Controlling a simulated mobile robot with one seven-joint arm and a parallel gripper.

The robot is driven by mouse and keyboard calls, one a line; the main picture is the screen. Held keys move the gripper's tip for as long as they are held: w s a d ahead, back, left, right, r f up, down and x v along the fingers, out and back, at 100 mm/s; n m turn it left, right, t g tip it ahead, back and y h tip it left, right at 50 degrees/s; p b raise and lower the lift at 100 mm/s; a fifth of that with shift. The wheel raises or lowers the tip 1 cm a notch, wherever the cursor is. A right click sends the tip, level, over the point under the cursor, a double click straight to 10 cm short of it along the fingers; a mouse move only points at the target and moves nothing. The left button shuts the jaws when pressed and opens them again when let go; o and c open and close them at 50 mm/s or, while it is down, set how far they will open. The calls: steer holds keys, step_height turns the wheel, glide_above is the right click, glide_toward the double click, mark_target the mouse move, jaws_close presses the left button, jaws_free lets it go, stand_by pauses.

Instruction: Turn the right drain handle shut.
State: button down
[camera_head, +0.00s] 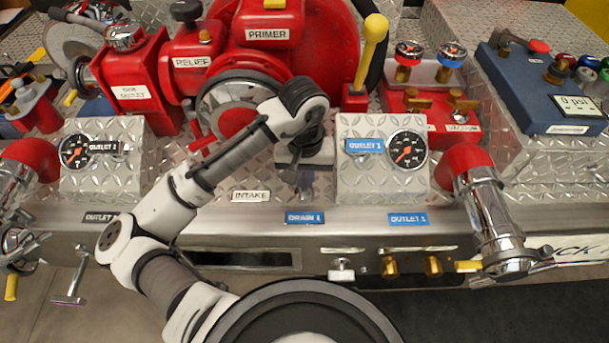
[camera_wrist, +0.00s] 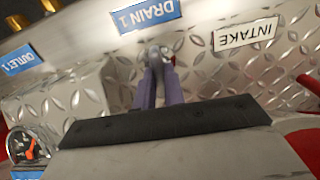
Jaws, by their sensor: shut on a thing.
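The blue "DRAIN 1" label (camera_head: 304,218) is on the panel's front edge, and it also shows in the wrist view (camera_wrist: 145,14). My gripper (camera_head: 304,190) points down just behind this label. In the wrist view my gripper (camera_wrist: 158,66) has its two purple-grey fingers close together. They are shut on a small silver metal handle (camera_wrist: 159,50) beside the label. I take this to be the right drain handle; most of it is hidden between the fingers. Its exact angle cannot be told.
A gauge box (camera_head: 378,178) stands close to the right of my gripper. The white "INTAKE" plate (camera_head: 250,196) is to the left. The red primer pump (camera_head: 268,62) rises behind. A silver outlet pipe (camera_head: 492,218) is at the right.

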steer(key=m, duration=0.4)
steer(key=shift+m, duration=0.3)
steer(key=m, duration=0.4)
steer(key=shift+m+p, duration=0.3)
steer(key=shift+p, duration=0.05)
steer(key=m, duration=0.4)
steer(key=shift+m+b, duration=0.5)
steer(key=shift+m, duration=1.5)
steer(key=c, duration=1.5)
jaws_free()
